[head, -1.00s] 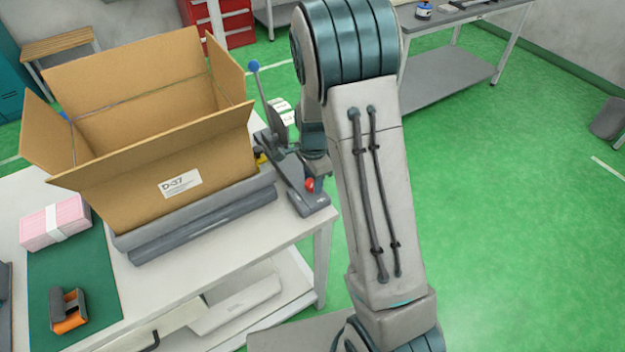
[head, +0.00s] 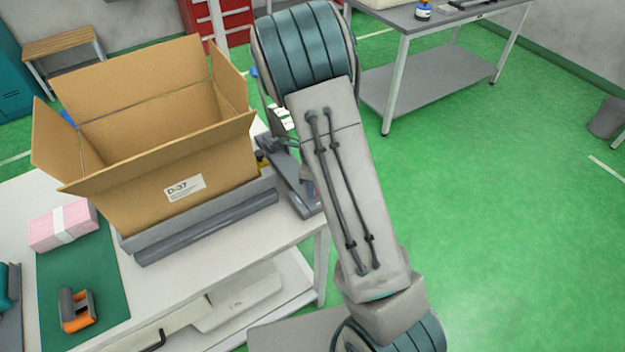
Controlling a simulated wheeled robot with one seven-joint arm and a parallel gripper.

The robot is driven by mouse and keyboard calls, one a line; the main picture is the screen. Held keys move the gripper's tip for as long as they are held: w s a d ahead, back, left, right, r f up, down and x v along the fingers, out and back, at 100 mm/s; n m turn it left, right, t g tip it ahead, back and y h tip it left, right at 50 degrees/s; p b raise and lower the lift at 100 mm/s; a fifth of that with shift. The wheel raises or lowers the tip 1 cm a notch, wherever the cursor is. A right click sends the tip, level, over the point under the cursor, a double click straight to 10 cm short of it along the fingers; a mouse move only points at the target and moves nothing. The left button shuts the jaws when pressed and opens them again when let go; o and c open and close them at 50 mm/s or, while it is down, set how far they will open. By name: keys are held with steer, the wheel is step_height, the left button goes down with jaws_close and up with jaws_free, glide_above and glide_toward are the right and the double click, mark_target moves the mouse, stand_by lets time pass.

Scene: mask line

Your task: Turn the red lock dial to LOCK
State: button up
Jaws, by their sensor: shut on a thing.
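The red lock dial does not show now; my arm covers the part of the grey lever device (head: 306,203) where it would be. The device stands at the right end of the white table, and only part of its base and left side is visible. My arm stands in front of it, with its forearm crossing the middle of the view. My gripper is hidden behind the arm, so its contact with the dial cannot be seen.
An open cardboard box (head: 150,185) labelled D-37 sits on a grey support (head: 205,222) left of the device. A pink bundle (head: 63,225) and an orange-grey tool (head: 76,310) lie on the white table (head: 232,248). Green floor (head: 500,220) is clear to the right.

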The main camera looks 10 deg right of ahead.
stand_by(0.3)
steer(key=o, duration=1)
step_height(320, 180, up, 14)
steer(key=shift+f, duration=0.1)
stand_by(0.4)
